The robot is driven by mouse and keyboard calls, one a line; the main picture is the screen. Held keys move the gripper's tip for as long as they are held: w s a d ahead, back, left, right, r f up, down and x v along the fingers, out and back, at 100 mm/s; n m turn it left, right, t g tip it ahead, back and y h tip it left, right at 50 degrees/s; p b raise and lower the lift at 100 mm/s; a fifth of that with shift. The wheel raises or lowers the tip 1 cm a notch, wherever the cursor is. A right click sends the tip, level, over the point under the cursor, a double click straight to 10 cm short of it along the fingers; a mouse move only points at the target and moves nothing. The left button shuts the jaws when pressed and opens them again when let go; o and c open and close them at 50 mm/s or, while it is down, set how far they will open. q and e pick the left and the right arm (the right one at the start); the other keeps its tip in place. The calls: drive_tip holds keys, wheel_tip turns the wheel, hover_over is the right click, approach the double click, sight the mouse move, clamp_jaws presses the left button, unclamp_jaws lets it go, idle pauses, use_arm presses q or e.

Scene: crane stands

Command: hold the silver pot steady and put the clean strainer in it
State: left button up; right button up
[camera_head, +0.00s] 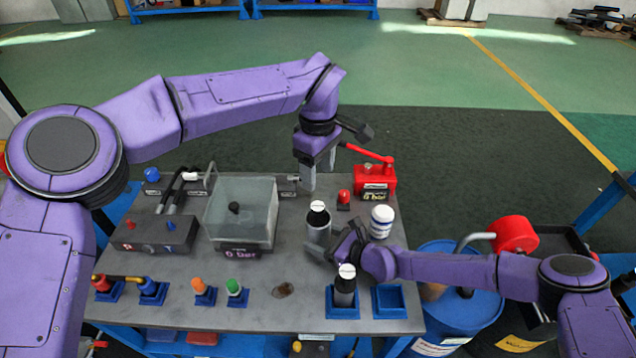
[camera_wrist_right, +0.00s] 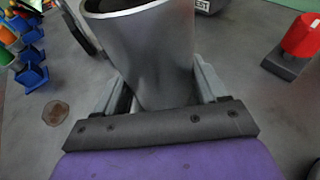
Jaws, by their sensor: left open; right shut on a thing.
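The silver pot (camera_head: 318,233) stands on the grey table top. My right gripper (camera_head: 335,245) is shut on it from the front right; in the right wrist view its fingers (camera_wrist_right: 160,92) lie on both sides of the pot (camera_wrist_right: 150,45). A dark piece with a white top (camera_head: 318,208) shows at the pot's mouth; I cannot tell whether it is inside or behind. A similar dark piece with a white top (camera_head: 345,287) stands upright in a blue square holder (camera_head: 343,311). I cannot tell which is the clean strainer. My left gripper (camera_head: 320,170) is open and empty behind the pot.
A clear bin (camera_head: 240,208) stands left of the pot. A red-topped box (camera_head: 375,178) and white jar (camera_head: 381,221) are to the right. An empty blue holder (camera_head: 391,302) is at front right. Small coloured pieces in blue holders line the front left.

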drive_tip(key=o, duration=0.9)
drive_tip(key=shift+c, duration=0.2)
